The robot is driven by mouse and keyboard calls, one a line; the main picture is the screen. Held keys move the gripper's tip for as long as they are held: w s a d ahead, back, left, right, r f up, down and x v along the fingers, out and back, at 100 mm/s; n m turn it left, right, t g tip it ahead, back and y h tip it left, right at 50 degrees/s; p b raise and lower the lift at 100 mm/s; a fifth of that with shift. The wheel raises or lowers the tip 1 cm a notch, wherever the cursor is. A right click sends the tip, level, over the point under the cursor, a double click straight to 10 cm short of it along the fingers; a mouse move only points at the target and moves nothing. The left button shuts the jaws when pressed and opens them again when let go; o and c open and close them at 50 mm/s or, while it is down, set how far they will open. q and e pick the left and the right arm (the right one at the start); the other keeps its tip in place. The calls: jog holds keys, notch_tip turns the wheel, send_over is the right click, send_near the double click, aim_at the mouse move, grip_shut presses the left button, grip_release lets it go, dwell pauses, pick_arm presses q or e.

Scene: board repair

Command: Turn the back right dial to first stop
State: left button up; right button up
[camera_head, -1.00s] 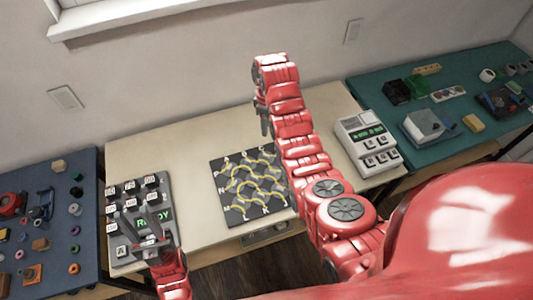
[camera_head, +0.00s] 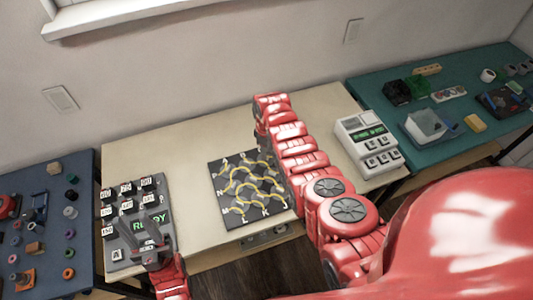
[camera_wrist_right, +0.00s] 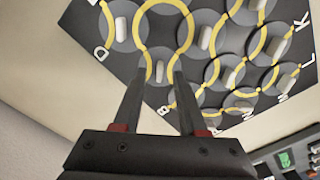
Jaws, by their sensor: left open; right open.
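The black board (camera_head: 216,181) lies mid-table, with yellow arcs, edge letters and several round dials with pale grips. My right arm covers its back right corner in the head view. In the right wrist view, a dial near the letter D (camera_wrist_right: 120,29) seems to be the back right one. My right gripper (camera_wrist_right: 160,77) is open over the back edge. The neighbouring dial's grip (camera_wrist_right: 159,71) shows between its fingertips; contact cannot be told. My left gripper (camera_head: 141,232) is open over the grey panel (camera_head: 124,263) at the left.
The grey panel carries number displays and a green READY sign. A white device (camera_head: 352,126) with a green display stands right of my right arm. Side tables at far left and right hold small parts. The cream table (camera_head: 185,140) is bare behind the board.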

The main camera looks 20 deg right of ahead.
jog(key=shift+f+b, duration=0.3)
jog(key=shift+f, duration=0.85)
grip_shut()
